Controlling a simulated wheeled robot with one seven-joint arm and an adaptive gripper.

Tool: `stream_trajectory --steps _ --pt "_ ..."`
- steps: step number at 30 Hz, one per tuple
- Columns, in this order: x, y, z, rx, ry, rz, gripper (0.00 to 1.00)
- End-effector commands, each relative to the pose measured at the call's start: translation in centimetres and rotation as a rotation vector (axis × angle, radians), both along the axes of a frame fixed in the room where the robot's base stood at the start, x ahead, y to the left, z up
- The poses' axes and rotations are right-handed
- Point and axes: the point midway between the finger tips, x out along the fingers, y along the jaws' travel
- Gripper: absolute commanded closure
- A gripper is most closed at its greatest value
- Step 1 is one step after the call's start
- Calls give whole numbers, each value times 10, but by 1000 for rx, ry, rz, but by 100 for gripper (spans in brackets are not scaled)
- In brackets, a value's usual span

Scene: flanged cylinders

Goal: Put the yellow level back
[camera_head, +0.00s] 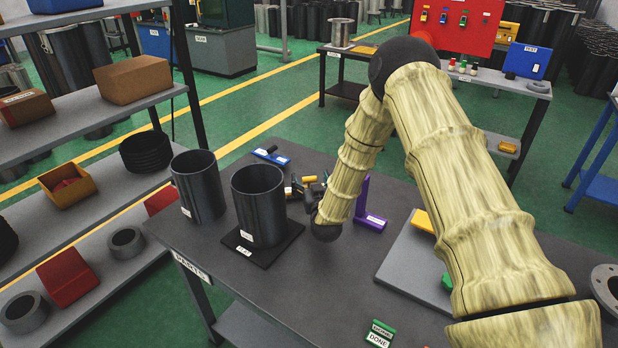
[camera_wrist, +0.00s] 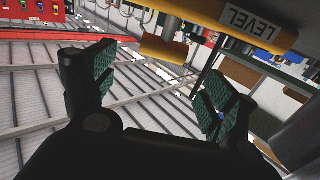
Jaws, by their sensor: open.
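In the head view my gripper (camera_head: 306,188) is low over the dark table, partly hidden by my arm. A small yellow piece (camera_head: 309,179) shows beside it; I cannot tell if it is the level.
Two black cylinders stand left of my gripper, one (camera_head: 198,188) on the table and one (camera_head: 259,205) on a black mat (camera_head: 242,245). A blue tool (camera_head: 270,156) lies behind. A purple bracket (camera_head: 364,205) and a grey plate (camera_head: 400,262) with a yellow piece (camera_head: 423,221) are right.

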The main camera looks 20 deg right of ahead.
Motion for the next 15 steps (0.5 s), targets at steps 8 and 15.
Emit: stream_trajectory --steps 8,15 --pt "-48 6 1 0 -3 0 14" --pt "-80 10 3 -1 -5 -1 14"
